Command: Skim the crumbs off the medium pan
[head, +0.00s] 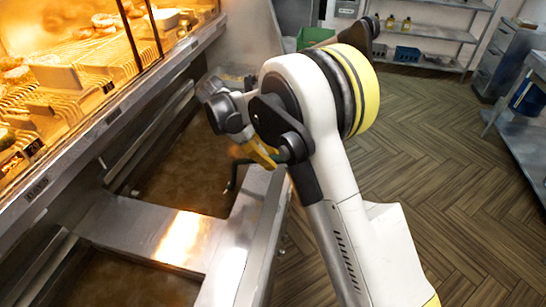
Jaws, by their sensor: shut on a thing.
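Brown oil fills a pan (185,172) in the middle of the frying range. A second oil pan (125,282) lies nearer, at the lower left. I cannot tell by size which is the medium one, or make out crumbs. My gripper (243,160), partly hidden by my arm, is over the right side of the middle pan. It is shut on a thin dark green handle (233,178), which hangs down near the pan's right edge. Whatever is at the end of this handle cannot be made out.
A lit warming display (62,105) with racks of fried food overhangs the range's left side. A steel divider (150,232) separates the pans. A green crate (314,37) and shelving (425,35) stand behind. The wooden floor (450,200) is clear at right.

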